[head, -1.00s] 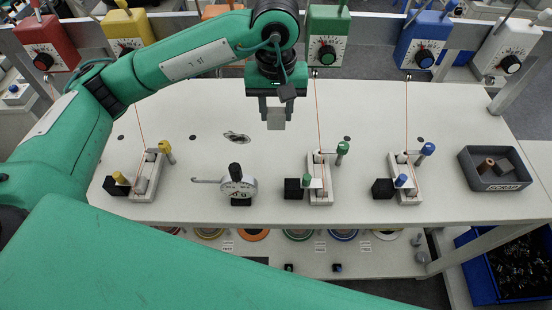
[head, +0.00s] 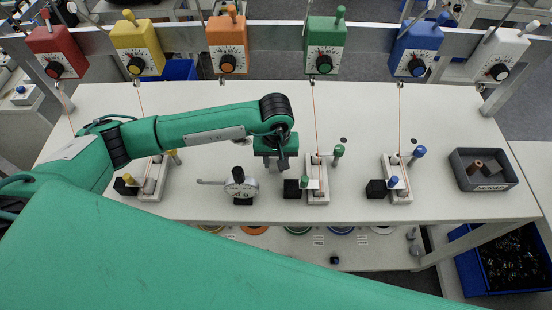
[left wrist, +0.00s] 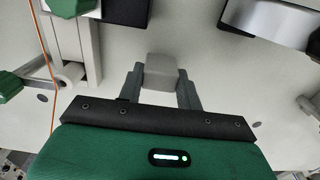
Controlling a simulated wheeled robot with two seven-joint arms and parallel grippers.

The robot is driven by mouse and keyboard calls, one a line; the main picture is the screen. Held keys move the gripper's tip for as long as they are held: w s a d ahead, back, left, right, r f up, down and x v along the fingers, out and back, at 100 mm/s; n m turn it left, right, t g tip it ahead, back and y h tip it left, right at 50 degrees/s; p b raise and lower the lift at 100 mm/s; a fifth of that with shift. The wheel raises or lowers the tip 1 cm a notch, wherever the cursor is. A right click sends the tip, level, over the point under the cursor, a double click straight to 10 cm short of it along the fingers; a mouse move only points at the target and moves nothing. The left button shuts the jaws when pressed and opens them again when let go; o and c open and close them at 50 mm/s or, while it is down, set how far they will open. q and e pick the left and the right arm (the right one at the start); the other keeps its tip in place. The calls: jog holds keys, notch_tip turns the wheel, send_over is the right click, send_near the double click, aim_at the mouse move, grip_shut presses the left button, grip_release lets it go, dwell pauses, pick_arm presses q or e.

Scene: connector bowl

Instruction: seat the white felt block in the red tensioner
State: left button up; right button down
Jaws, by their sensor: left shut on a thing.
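My left gripper (head: 275,158) points down over the middle of the table, between the dial gauge and the green-capped station in the head view. Its fingertips are hard to see there. In the left wrist view the gripper (left wrist: 160,88) is shut on the white felt block (left wrist: 160,66), which looks light grey and sits between both fingers. The red tensioner (head: 55,46) is a red box with a dial and black knob, at the far left of the back rail. Its cord runs down and is lost behind my left arm. My right gripper is not in view.
Yellow (head: 140,42), orange (head: 226,40), green (head: 324,38), blue (head: 416,42) and white tensioners stand along the rail. A dial gauge (head: 240,188) stands near the front. Stations with cords and black blocks stand on the table (head: 350,100). A grey bin (head: 462,170) is at right.

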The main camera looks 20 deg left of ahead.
pick_arm(q)
jog(key=shift+f, duration=0.5)
jog(key=shift+f, duration=0.15)
jog(key=o, duration=1)
jog(key=shift+c, duration=0.2)
